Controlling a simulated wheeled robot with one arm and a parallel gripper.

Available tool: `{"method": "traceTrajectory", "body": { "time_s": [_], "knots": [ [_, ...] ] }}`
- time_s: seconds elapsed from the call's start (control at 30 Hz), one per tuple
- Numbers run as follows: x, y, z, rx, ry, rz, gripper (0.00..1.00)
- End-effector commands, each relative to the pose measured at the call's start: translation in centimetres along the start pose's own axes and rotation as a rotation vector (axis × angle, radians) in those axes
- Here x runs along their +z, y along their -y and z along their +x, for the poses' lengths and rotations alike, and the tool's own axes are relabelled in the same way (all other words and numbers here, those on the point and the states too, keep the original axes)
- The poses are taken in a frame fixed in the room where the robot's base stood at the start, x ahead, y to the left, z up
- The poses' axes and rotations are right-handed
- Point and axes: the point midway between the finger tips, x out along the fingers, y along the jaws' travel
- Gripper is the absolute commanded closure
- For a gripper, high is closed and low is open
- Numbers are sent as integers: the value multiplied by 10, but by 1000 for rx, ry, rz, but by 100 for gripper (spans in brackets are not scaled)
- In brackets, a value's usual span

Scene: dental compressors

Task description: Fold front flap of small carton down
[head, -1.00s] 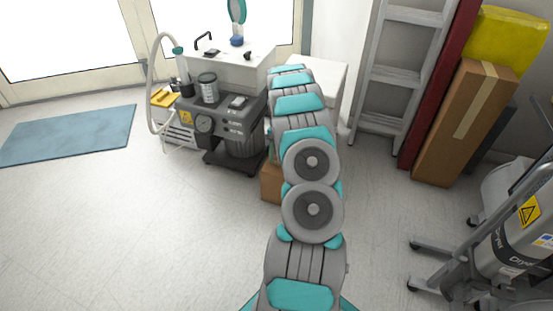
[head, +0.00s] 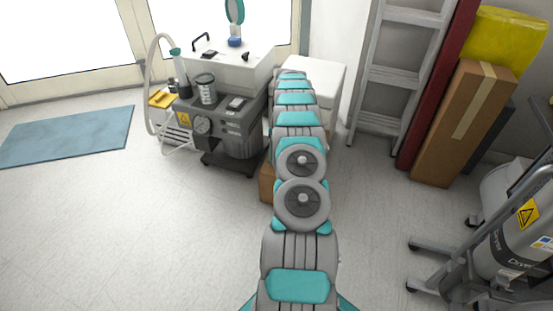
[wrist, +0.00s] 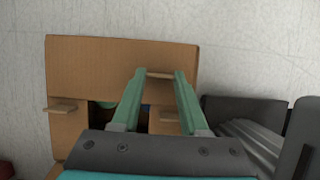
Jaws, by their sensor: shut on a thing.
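The small carton (head: 266,183) stands on the floor beside the compressor, mostly hidden behind my arm in the head view. In the wrist view its brown cardboard shows from above, with a wide flap (wrist: 105,65) across the top of the picture. A dark opening below it shows bits of green and blue inside. My gripper (wrist: 160,73) has its two green fingers over this flap, shut on a small tan tab (wrist: 160,76). Another tan tab (wrist: 61,107) sticks out at the left. My gripper is hidden in the head view.
The grey compressor unit (head: 234,128) stands left of the carton, and a white cabinet (head: 318,78) stands behind my arm. A ladder (head: 392,75) and tall brown box (head: 466,120) lean at the right. Dark equipment (wrist: 250,115) lies right of the carton. Open floor lies left.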

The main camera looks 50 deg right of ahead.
Motion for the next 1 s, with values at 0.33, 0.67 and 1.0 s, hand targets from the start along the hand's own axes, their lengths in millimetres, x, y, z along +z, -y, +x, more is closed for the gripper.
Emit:
{"method": "traceTrajectory", "body": {
  "time_s": [0.33,0.67,1.0],
  "knots": [
    [0,1,1,-1,-1,-1,43],
    [0,1,0,-1,-1,-1,25],
    [-1,2,-25,-2,-5,-2,25]
  ]
}}
